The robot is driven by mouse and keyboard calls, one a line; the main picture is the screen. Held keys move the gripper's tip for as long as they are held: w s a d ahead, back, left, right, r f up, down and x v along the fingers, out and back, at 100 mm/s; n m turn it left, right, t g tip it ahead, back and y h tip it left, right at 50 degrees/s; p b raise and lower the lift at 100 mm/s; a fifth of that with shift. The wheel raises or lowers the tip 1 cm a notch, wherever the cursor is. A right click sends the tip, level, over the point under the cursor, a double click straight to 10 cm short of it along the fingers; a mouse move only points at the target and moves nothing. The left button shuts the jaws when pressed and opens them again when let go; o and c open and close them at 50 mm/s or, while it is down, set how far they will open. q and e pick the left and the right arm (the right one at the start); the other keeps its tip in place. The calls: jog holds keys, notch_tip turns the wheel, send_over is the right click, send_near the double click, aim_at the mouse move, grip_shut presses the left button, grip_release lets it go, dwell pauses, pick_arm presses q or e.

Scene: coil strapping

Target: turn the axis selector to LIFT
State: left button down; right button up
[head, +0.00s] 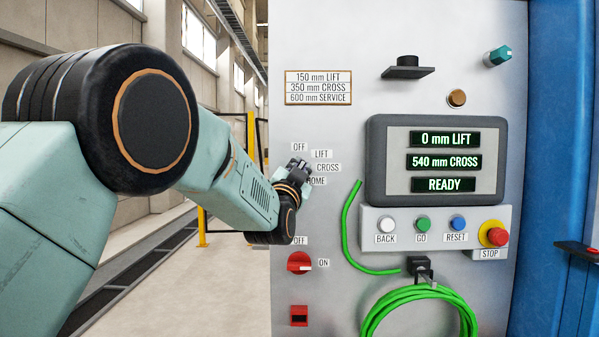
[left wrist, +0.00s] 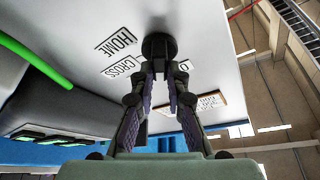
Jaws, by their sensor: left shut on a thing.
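The axis selector is a dark round knob (left wrist: 159,44) on the pale panel, seen in the left wrist view. My left gripper (left wrist: 160,70) has its fingers closed on the knob. In the head view the left gripper (head: 299,170) covers the selector, so I cannot tell which way it points. Around it I read the labels OFF (head: 299,147), LIFT (head: 321,154), CROSS (head: 329,168) and HOME (head: 316,181). In the left wrist view, the HOME label (left wrist: 115,41) and CROSS label (left wrist: 123,65) show. The right gripper is not in view.
The display (head: 444,161) reads 0 mm LIFT, 540 mm CROSS, READY. Below are the buttons and red STOP (head: 495,234). A red OFF/ON switch (head: 299,263) sits below my gripper. A green cable (head: 349,220) runs to its right. A black bracket (head: 407,70) juts out above.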

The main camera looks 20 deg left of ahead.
pick_arm(q)
jog(key=shift+f+m+g+h, duration=0.15)
jog(key=shift+m+h, duration=0.15)
jog(key=shift+m, duration=0.4)
jog(key=shift+m+g+h, duration=0.15)
jog(key=shift+m+h, duration=0.15)
jog(key=shift+m, duration=0.4)
jog(key=c, duration=1.3)
grip_release()
jog(key=shift+w+a, duration=0.1)
jog(key=shift+a, duration=0.05)
jog(key=shift+c, duration=0.2)
jog(key=shift+s, duration=0.2)
jog(key=v, duration=1.1)
jog(key=shift+s, duration=0.3)
